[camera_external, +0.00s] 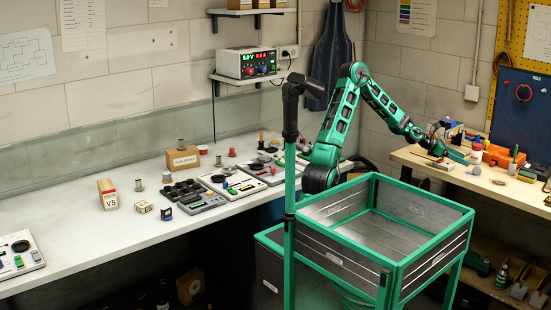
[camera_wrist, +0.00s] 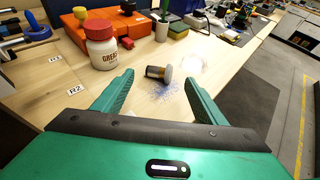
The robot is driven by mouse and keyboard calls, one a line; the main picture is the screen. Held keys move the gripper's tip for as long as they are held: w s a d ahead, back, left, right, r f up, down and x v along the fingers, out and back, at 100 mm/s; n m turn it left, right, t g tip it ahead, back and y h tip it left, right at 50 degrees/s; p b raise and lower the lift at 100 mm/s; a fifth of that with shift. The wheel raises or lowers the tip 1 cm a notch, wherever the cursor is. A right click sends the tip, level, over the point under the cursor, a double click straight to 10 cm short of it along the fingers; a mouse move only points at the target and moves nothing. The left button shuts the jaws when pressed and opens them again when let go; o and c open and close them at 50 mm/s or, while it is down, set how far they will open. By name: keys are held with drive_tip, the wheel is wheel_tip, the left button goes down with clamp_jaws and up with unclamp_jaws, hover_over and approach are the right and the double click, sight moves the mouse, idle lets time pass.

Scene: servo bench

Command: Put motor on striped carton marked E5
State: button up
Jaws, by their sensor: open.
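A small cylinder that looks like the motor (camera_wrist: 155,73) lies on its side on the wooden bench in the wrist view, with a dark body, an orange band and a pale round end. My gripper (camera_wrist: 159,77) is open and empty. Its fingers reach toward the cylinder, which lies between or just beyond the fingertips; I cannot tell if they touch. In the external view my gripper (camera_external: 452,155) is low over the right bench. On the left bench a red and white carton (camera_external: 107,195) seems to read V5. I cannot make out a carton marked E5.
A white grease bottle (camera_wrist: 101,47) with a dark red cap stands close left of the cylinder. The bench edge is at right. A green-framed bin (camera_external: 340,225) stands between the benches.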

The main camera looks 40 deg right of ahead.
drive_tip(key=shift+v, duration=2.3)
drive_tip(key=w+a+f+m+t+y, duration=0.1)
drive_tip(key=w+a+m+t, duration=0.3)
drive_tip(key=w, duration=0.7)
drive_tip(key=w+a+f+m+t+y, duration=0.1)
drive_tip(key=w+a+m, duration=0.1)
drive_tip(key=w+a, duration=0.7)
drive_tip(key=w+a+f+m+t+y, duration=0.1)
drive_tip(key=w+a+m+t, duration=0.2)
drive_tip(key=w, duration=1)
drive_tip(key=w+a+m+t+y, duration=0.1)
drive_tip(key=w+a, duration=0.3)
drive_tip(key=a, duration=0.9)
drive_tip(key=w+a+m+t+y, duration=0.1)
drive_tip(key=w+a+m+y, duration=0.2)
drive_tip(key=a, duration=1)
drive_tip(key=shift+w+r+t+y, duration=0.3)
drive_tip(key=shift+w+r+y, duration=0.1)
drive_tip(key=shift+w, duration=0.75)
drive_tip(key=shift+m+y, duration=0.7)
drive_tip(key=shift+m, duration=0.2)
drive_tip(key=a, duration=0.3)
drive_tip(key=s+a, duration=0.1)
drive_tip(key=a, duration=0.2)
drive_tip(key=s+a, duration=0.1)
drive_tip(key=a, duration=0.2)
drive_tip(key=shift+s+r, duration=0.25)
drive_tip(key=shift+r, duration=0.1)
